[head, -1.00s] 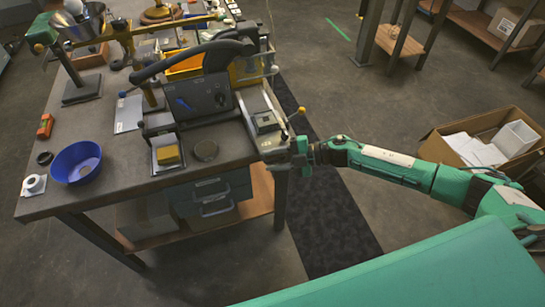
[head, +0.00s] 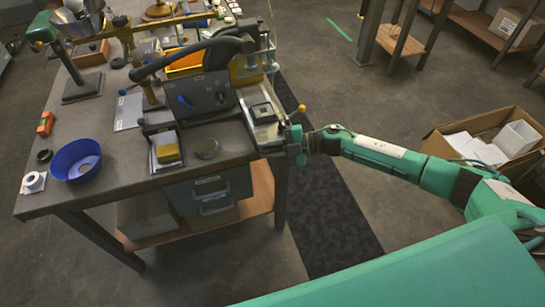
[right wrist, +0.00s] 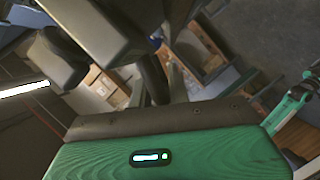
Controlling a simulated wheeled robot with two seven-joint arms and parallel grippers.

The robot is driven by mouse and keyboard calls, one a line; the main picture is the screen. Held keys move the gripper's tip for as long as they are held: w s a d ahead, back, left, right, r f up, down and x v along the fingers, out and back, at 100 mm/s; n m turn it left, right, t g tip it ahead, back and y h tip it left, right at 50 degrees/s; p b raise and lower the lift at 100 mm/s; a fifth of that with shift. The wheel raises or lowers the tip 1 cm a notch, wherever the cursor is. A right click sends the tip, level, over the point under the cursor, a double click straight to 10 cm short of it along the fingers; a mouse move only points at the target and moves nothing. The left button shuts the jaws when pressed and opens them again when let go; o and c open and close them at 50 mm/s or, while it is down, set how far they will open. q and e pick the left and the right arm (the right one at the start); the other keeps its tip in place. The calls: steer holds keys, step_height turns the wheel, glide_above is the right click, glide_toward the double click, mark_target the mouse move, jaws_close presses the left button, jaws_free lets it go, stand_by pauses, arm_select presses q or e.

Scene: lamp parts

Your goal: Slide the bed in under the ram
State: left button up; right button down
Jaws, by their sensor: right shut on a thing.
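The bed (head: 262,113) is a pale sliding plate with a small dark square block on it, on a rail along the right side of the bench. A dark-grey press-like machine (head: 207,97) with a curved black arm stands at its left; I cannot clearly pick out the ram. My right gripper (head: 288,137) is at the near right end of the bed, shut on what appears to be its front end; the jaws hide the grip. The right wrist view shows mostly my green gripper body and dark blurred shapes. My left gripper is not in view.
A yellow-knobbed lever (head: 301,108) stands close beside my right gripper. An open carton (head: 490,140) stands on the floor at right.

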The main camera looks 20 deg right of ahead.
steer(key=shift+w+f, duration=0.35)
steer(key=shift+w, duration=0.05)
steer(key=shift+s, duration=0.1)
steer(key=c, duration=1.6)
jaws_free()
steer(key=shift+o, duration=0.6)
steer(key=shift+d+r, duration=0.1)
steer(key=shift+r, duration=0.05)
